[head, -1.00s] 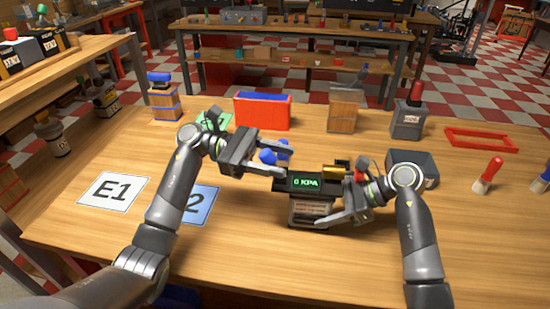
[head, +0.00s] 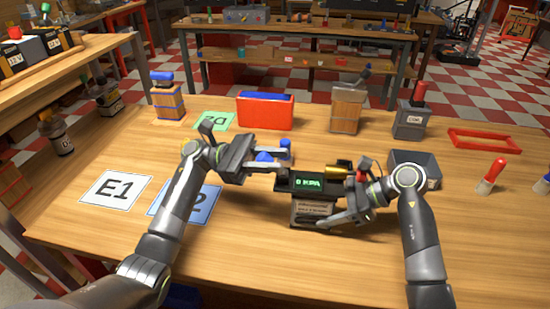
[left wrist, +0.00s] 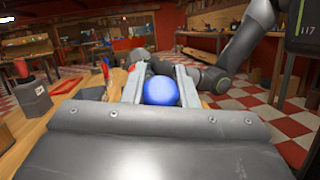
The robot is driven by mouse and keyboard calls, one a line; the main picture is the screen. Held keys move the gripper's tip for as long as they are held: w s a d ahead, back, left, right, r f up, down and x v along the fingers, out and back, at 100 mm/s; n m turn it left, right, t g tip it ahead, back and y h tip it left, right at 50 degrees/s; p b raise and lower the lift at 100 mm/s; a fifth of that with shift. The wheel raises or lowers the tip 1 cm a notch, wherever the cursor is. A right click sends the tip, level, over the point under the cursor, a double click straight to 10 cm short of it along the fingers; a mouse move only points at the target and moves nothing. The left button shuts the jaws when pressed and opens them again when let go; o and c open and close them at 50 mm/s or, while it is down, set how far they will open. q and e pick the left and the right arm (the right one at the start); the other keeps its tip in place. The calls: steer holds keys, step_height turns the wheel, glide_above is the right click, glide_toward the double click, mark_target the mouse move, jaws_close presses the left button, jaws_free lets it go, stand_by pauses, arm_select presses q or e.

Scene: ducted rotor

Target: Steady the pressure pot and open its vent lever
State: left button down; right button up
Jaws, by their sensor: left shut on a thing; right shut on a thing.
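The pressure pot (head: 314,211) stands on the table, a dark box with a pale label. Its green display reads 0 KPA, with a brass-coloured cylinder (head: 342,166) beside it. My right gripper (head: 322,198) is at its right side, shut on the pot, one finger across its front. My left gripper (head: 281,160) is left of the display, shut on a round blue knob (head: 263,157). The knob fills the gap between the fingers in the left wrist view (left wrist: 161,91). It looks like the vent lever's end, but the lever's shaft is hidden.
Cards E1 (head: 115,188) and a blue one (head: 183,201) lie at left. A red bin (head: 265,112), wooden containers, a grey can (head: 410,122) and a red frame (head: 484,139) stand behind. A dark box (head: 415,168) is close to my right wrist. The front table is clear.

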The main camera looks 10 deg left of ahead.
arm_select(q)
steer(key=shift+f, duration=0.1)
arm_select(e)
steer(key=shift+d+f, duration=0.1)
steer(key=shift+f, duration=0.1)
arm_select(q)
steer(key=c, duration=1.1)
jaws_free()
steer(key=shift+c, duration=0.2)
steer(key=shift+a, duration=0.1)
steer(key=v, duration=1.1)
steer(key=shift+a, duration=0.4)
arm_select(e)
steer(key=o, duration=1)
